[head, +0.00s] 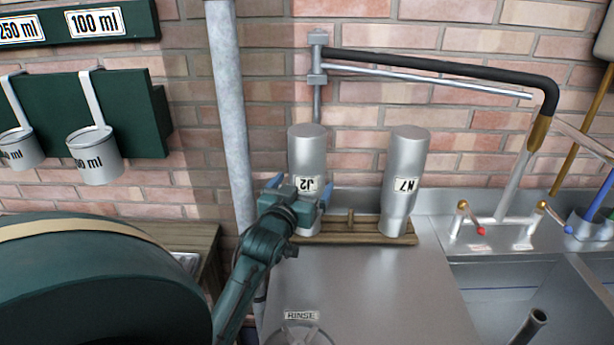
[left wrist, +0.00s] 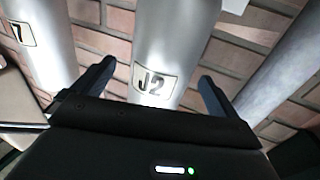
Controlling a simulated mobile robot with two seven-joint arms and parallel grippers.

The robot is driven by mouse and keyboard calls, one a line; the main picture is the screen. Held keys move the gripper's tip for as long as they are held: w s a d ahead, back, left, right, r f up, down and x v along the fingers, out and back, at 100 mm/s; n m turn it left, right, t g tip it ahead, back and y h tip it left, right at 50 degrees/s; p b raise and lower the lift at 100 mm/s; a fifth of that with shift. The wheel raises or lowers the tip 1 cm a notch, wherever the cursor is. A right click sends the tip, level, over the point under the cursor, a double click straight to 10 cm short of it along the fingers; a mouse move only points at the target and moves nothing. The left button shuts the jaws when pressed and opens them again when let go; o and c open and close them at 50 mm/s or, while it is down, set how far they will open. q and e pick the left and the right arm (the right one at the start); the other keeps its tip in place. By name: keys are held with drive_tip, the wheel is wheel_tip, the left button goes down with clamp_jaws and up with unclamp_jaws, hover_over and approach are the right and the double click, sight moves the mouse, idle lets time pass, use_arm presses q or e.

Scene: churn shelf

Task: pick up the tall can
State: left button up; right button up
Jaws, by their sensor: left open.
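Two tall silver cans stand upright side by side on a low wooden rack (head: 350,239) against the brick wall. The left can (head: 307,148) has a label J2, and the right can (head: 405,165) has a label that seems to read N7. They look nearly equal in height. My left gripper (head: 298,187) is open in front of the J2 can and hides part of its lower body. In the left wrist view the J2 can (left wrist: 172,40) stands between the spread fingers (left wrist: 157,74); I cannot tell whether they touch it. The N7 can (left wrist: 40,50) is beside it. My right gripper is not in view.
A grey vertical pipe (head: 229,100) is close left of the J2 can. A large green drum (head: 100,290) fills the lower left. A steel counter (head: 390,290) is clear in front of the rack. A tap (head: 500,218) and sink are at right.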

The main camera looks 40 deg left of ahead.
use_arm(q)
drive_tip(key=x, duration=0.4)
drive_tip(key=shift+w+a+f, duration=0.15)
drive_tip(key=shift+a, duration=0.05)
drive_tip(key=shift+c, duration=0.2)
drive_tip(key=c, duration=1)
drive_tip(key=shift+p, duration=0.3)
drive_tip(key=shift+c, duration=0.6)
